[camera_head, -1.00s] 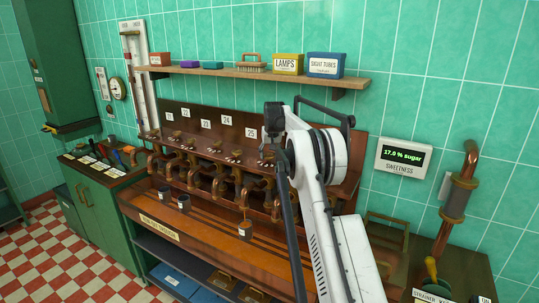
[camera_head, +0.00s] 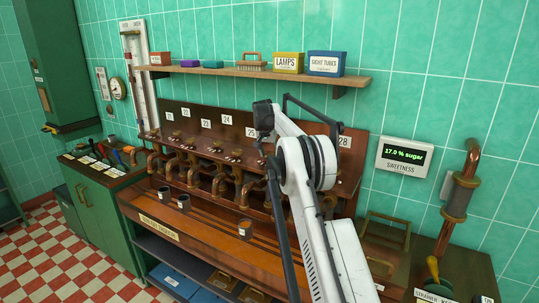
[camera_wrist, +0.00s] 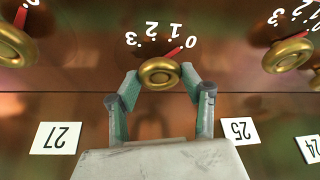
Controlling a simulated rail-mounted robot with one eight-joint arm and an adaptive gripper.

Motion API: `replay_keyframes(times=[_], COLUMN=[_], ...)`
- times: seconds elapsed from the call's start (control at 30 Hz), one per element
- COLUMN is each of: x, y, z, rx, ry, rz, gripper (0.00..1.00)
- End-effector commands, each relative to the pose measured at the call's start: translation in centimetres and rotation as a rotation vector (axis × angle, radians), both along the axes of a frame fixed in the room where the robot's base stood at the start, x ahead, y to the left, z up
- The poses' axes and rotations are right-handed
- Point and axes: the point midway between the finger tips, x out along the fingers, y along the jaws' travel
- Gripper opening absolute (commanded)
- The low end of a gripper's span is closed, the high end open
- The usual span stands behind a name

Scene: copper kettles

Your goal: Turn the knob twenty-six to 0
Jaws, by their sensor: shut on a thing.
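Knob twenty-six (camera_wrist: 160,73) is a round brass knob on the copper-brown panel, seen upside down in the wrist view between the plates 27 (camera_wrist: 55,137) and 25 (camera_wrist: 240,130). Its scale reads 0 to 3, and its red pointer (camera_wrist: 174,53) points at the 0. My gripper (camera_wrist: 160,80) has one finger on each side of the knob and is shut on it. In the head view my arm hides this knob and its number plate.
Brass knobs stand close on both sides, the one by 27 (camera_wrist: 12,45) and the one by 25 (camera_wrist: 288,52). In the head view, small cups, one of them here (camera_head: 245,229), stand on the wooden counter (camera_head: 205,238). A shelf (camera_head: 230,71) with boxes runs above.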

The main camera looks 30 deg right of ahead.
Motion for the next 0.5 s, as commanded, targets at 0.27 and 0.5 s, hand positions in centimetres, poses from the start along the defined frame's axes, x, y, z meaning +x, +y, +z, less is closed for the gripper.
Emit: replay_keyframes(times=[0.27,0.5], x=[0.08,0.06], y=[0.06,0.05], z=[0.04,0.05], rx=[0.000,0.000], ry=[0.000,0.000], rz=[-0.076,-0.087], gripper=[0.15,0.16])
